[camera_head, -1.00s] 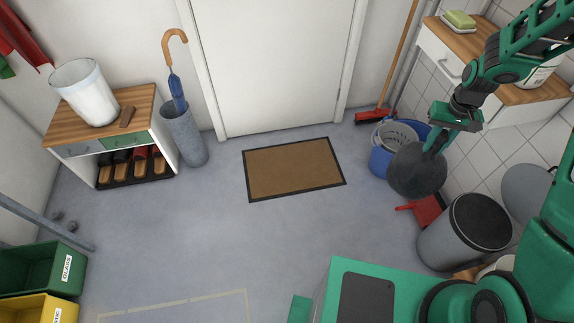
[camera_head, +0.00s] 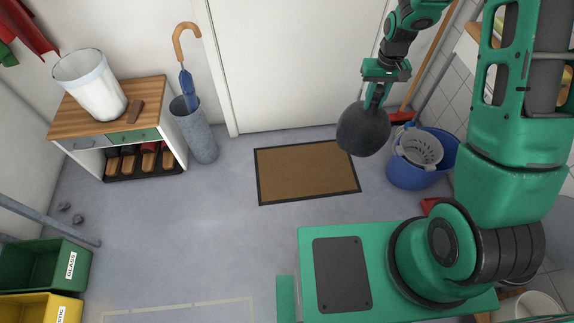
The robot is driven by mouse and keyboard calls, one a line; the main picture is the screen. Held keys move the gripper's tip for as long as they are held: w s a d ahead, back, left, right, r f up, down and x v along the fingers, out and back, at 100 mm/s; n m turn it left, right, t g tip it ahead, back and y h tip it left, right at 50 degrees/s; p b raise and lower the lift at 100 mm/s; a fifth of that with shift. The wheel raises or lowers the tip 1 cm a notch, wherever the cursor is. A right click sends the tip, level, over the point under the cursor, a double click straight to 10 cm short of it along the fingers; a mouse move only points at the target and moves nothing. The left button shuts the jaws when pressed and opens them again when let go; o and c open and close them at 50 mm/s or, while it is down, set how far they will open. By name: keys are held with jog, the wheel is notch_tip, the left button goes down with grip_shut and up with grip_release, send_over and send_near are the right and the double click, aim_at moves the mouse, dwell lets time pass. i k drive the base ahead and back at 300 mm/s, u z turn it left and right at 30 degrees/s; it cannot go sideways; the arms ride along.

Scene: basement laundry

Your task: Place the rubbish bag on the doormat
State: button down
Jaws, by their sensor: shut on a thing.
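The rubbish bag (camera_head: 363,130) is a dark grey, rounded bundle hanging from my gripper (camera_head: 376,88). My gripper is shut on the top of the bag. The bag hangs in the air in front of the white door and overlaps the far right corner of the doormat in the picture. The doormat (camera_head: 305,174) is brown with a dark border and lies flat on the floor before the door. Its surface is bare apart from the corner hidden behind the bag.
A blue tub (camera_head: 412,177) with a grey basket stands right of the doormat, near a broom (camera_head: 403,114). An umbrella stand (camera_head: 196,133) and a shoe bench (camera_head: 108,122) stand left. Green (camera_head: 38,268) and yellow bins are at lower left. Floor left of the mat is clear.

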aim_at(306, 169)
jog(key=u, duration=0.15)
jog(key=i, duration=1)
